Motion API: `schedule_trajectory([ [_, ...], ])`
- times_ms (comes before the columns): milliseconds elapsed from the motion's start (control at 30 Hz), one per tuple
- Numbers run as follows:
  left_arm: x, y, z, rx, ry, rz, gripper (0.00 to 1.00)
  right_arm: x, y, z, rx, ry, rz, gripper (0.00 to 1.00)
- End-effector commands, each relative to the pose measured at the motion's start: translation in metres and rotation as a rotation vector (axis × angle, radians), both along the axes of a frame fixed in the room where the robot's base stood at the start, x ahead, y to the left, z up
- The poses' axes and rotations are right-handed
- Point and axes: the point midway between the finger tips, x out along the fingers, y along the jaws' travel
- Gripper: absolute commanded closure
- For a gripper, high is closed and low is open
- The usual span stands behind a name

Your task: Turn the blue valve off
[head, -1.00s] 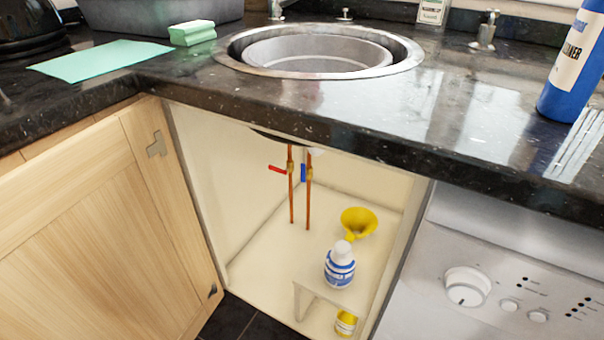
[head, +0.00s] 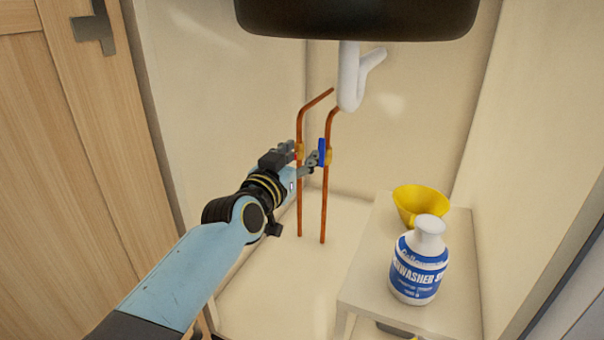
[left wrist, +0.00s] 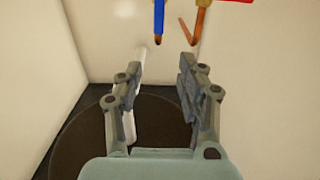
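The blue valve handle (head: 322,152) sits on a brass fitting on the right-hand copper pipe (head: 325,200) and stands upright, in line with that pipe. My left gripper (head: 305,155) is close to it on the left, in front of the left-hand pipe. In the left wrist view my left gripper (left wrist: 163,65) is open and empty. The blue handle (left wrist: 158,18) shows there just past the fingertips, in line with the gap between them. Whether a finger touches it I cannot tell. My right gripper is in neither view.
The left-hand copper pipe (head: 299,205) stands close by; its red handle (left wrist: 235,2) shows at the wrist view's top edge. A white drain pipe (head: 350,80) hangs under the dark sink bowl (head: 355,15). A yellow funnel (head: 418,203) and a dishwasher salt bottle (head: 418,265) stand on a low shelf (head: 365,285).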

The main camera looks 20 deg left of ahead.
Motion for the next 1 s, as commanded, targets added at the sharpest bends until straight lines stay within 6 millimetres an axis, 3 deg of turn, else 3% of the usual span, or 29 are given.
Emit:
schedule_trajectory([
  [33, 0.004, -0.001, -0.02, -0.004, 0.003, 0.0, 0.62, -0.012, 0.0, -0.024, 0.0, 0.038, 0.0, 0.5],
  [100, 0.009, -0.002, -0.023, -0.006, -0.004, 0.001, 0.62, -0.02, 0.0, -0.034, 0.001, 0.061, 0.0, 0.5],
  [367, 0.032, -0.002, -0.016, -0.007, -0.017, 0.001, 0.62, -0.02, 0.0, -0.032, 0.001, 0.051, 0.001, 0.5],
  [467, 0.052, -0.003, -0.017, -0.005, -0.016, 0.001, 0.62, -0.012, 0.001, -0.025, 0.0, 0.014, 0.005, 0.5],
  [700, 0.097, -0.005, -0.019, -0.004, -0.013, 0.001, 0.62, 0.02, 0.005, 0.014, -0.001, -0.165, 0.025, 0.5],
  [1000, 0.119, -0.005, -0.019, -0.005, -0.012, 0.001, 0.62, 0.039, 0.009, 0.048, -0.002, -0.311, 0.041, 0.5],
])
